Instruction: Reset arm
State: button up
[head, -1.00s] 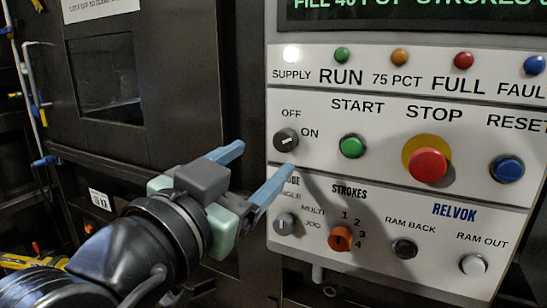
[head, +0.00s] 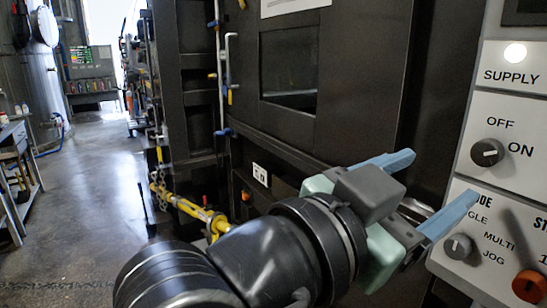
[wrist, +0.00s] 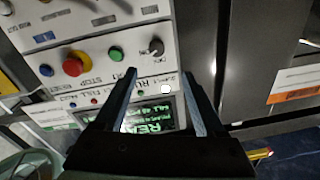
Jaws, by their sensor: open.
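My gripper (head: 436,183) is open and empty, its two blue fingers spread apart, in front of the left edge of the white control panel (head: 500,105). The OFF/ON knob (head: 487,152) is just right of the fingers and the mode knob (head: 458,246) is below them. In the wrist view, the fingers (wrist: 160,80) overlap the panel and the green-lettered display (wrist: 158,118). Nothing is between the fingertips but background. How far they are from the panel is hard to tell.
The black machine wall with a window (head: 289,68) stands behind my arm. A yellow pipe (head: 190,208) runs low on the left. The concrete floor (head: 95,200) is open at left, with a workbench (head: 16,165) at the edge. The white supply lamp (head: 515,53) is lit.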

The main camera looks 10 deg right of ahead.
jog(key=w+a+r+n+t+y+p, duration=0.3)
jog(key=w+a+r+n+t+y, duration=0.15)
jog(key=a+r+n+t, duration=0.4)
jog(key=s+a+r+n+t+y+p, duration=0.2)
jog(key=s+a+r+n+t+y, duration=0.3)
jog(key=a+r+t+y, duration=0.5)
jog(key=n+t+y, duration=0.1)
jog(key=n+y, duration=0.1)
jog(key=shift+s+r+n, duration=0.35)
jog(key=shift+s, duration=0.05)
